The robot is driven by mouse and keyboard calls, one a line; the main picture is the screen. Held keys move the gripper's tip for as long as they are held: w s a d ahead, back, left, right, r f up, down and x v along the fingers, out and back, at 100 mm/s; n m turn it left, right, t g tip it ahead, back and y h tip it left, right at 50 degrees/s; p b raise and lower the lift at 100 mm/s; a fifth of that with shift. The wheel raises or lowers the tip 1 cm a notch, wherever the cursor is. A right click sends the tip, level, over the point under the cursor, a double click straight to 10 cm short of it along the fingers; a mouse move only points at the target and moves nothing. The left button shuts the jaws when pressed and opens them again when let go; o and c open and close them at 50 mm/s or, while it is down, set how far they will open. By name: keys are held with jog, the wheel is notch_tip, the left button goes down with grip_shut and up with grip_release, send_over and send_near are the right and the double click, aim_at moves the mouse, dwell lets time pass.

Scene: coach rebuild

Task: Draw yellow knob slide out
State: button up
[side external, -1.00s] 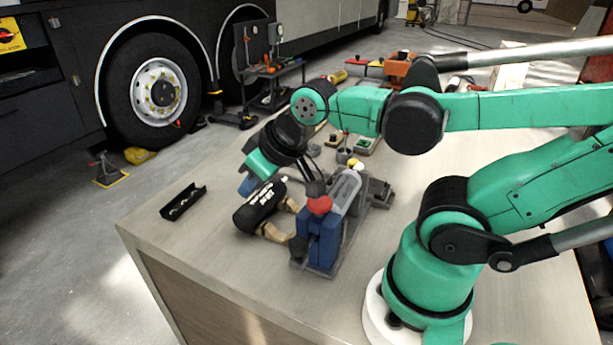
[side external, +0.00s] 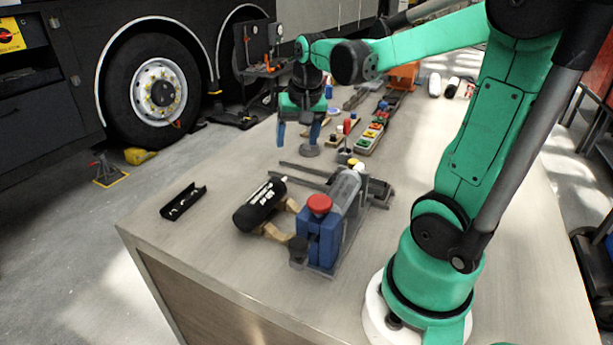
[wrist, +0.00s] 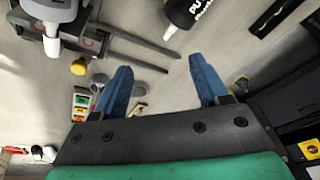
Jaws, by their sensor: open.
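A small yellow knob (side external: 353,162) shows beside the clear cylinder of the blue-and-grey unit (side external: 320,240) in the side view. In the wrist view the yellow knob (wrist: 78,67) lies left of my fingers, near two dark parallel rails (wrist: 135,42). The rails (side external: 300,174) stick out to the left of the unit in the side view. My gripper (side external: 298,138) hangs above the bench beyond the rails, with its blue fingers pointing down. In the wrist view its fingers (wrist: 160,70) are spread with nothing between them. The knob is apart from the fingers.
A black labelled cylinder (side external: 260,205) lies on a wooden cradle in front of the rails. A red knob (side external: 319,204) tops the blue unit. A panel of coloured buttons (side external: 370,138) and a red-topped lever (side external: 347,128) stand behind. A black tray (side external: 183,201) lies near the left edge.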

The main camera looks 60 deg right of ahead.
jog(key=s+d+f+m+g, duration=0.25)
jog(key=d+m, duration=0.25)
jog(key=d, duration=0.4)
jog(key=m+y, duration=0.1)
jog(key=m, duration=0.2)
send_over(354, 161)
jog(key=shift+w+a+f, duration=0.1)
jog(key=shift+f, duration=0.45)
jog(key=shift+w+a+f, duration=0.1)
jog(key=shift+f, duration=0.4)
jog(key=shift+s+d+f+y, duration=0.2)
jog(key=shift+f+y, duration=0.1)
jog(key=shift+f, duration=2.65)
grip_shut()
